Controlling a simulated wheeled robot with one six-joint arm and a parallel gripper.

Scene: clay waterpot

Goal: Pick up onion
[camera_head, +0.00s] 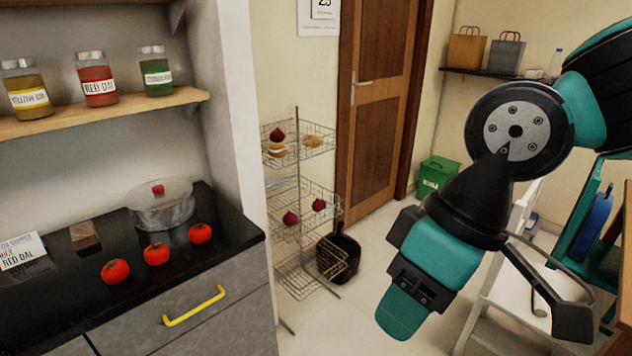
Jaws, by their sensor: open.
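Red onions sit on a wire rack in the head view. One onion (277,134) is in the top basket beside tan items. Two more, a left onion (290,218) and a right onion (319,205), are in the middle basket. My gripper (488,318) is at the right, nearer the camera and well apart from the rack. It points downward, open, and nothing shows between its fingers.
A black counter (218,232) with three tomatoes (156,254) and a glass-lidded pot (162,205) stands left of the wire rack (298,190). A white chair (500,285) is behind my gripper. Floor before the door is clear.

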